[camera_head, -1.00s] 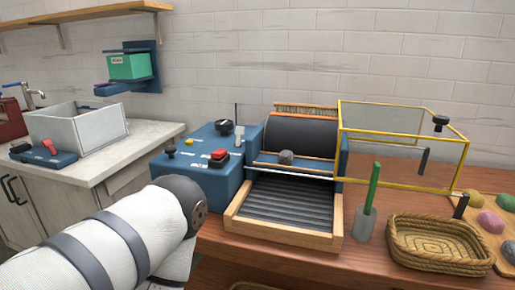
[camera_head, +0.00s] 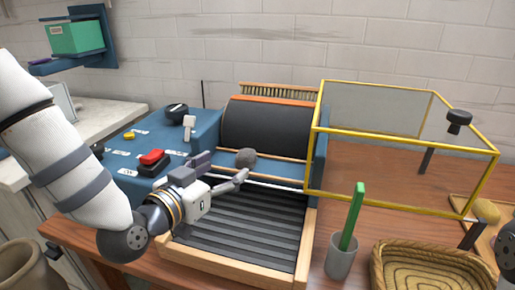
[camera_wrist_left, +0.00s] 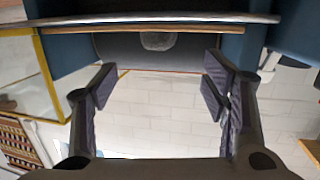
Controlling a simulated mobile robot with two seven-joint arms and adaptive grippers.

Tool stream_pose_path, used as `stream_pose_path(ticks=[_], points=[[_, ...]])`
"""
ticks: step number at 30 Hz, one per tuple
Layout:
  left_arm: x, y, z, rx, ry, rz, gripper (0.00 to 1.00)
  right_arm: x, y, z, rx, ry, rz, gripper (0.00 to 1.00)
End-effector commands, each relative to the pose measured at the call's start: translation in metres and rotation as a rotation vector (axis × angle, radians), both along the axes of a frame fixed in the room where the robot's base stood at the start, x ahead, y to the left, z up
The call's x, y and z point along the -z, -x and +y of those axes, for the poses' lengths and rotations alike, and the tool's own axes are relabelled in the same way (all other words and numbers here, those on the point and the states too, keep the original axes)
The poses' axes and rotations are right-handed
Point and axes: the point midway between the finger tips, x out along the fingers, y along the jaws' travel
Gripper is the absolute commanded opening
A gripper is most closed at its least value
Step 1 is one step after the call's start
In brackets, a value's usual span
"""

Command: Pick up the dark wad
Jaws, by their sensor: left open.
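The dark wad (camera_head: 246,158) is a small, round grey lump. It rests on the blue ledge in front of the dark drum of the carding machine (camera_head: 265,128). In the left wrist view the wad (camera_wrist_left: 158,40) shows at the top, partly cut by shadow, beyond the fingertips and roughly centred between them. My left gripper (camera_head: 222,170) is open and empty, above the ribbed feed tray, with its fingers pointing at the wad and a short gap left. In the left wrist view both fingers stand wide apart (camera_wrist_left: 160,84).
A yellow-framed clear guard (camera_head: 400,140) stands open to the right of the drum. A grey cup (camera_head: 341,257) with a green stick and a woven basket (camera_head: 425,268) stand right of the wooden-sided tray (camera_head: 300,250). A red button (camera_head: 152,157) is beside my left wrist.

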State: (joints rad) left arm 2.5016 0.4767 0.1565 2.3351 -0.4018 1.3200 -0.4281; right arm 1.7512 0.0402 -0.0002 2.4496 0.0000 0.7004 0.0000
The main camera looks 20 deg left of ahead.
Motion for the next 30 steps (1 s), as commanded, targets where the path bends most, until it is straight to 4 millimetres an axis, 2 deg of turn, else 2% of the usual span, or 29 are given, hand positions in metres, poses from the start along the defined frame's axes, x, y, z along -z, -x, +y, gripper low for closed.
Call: stream_pose_path(ticks=[1, 4, 11, 16, 19, 25, 30], points=[[0.007, -0.011, -0.002, -0.001, -0.002, 0.006, 0.68, 0.004, 0.005, 0.000, 0.000, -0.001, 0.018, 0.40], [0.012, -0.034, -0.008, 0.000, -0.002, 0.008, 0.68, 0.009, 0.011, 0.000, 0.000, 0.000, 0.035, 0.40], [0.017, -0.066, -0.016, 0.000, -0.001, 0.009, 0.68, 0.014, 0.015, 0.000, -0.001, 0.000, 0.051, 0.40], [0.023, -0.097, -0.023, 0.000, 0.000, 0.009, 0.68, 0.020, 0.021, 0.000, -0.002, 0.000, 0.070, 0.40], [0.023, -0.106, -0.025, -0.001, 0.000, 0.009, 0.68, 0.021, 0.022, 0.000, -0.002, 0.000, 0.074, 0.40], [0.021, -0.106, -0.025, -0.001, 0.000, 0.007, 0.68, 0.020, 0.021, 0.000, -0.003, 0.000, 0.071, 0.40], [0.021, -0.106, -0.025, -0.001, 0.000, 0.007, 0.33, 0.020, 0.021, 0.000, -0.003, 0.000, 0.071, 0.40]])
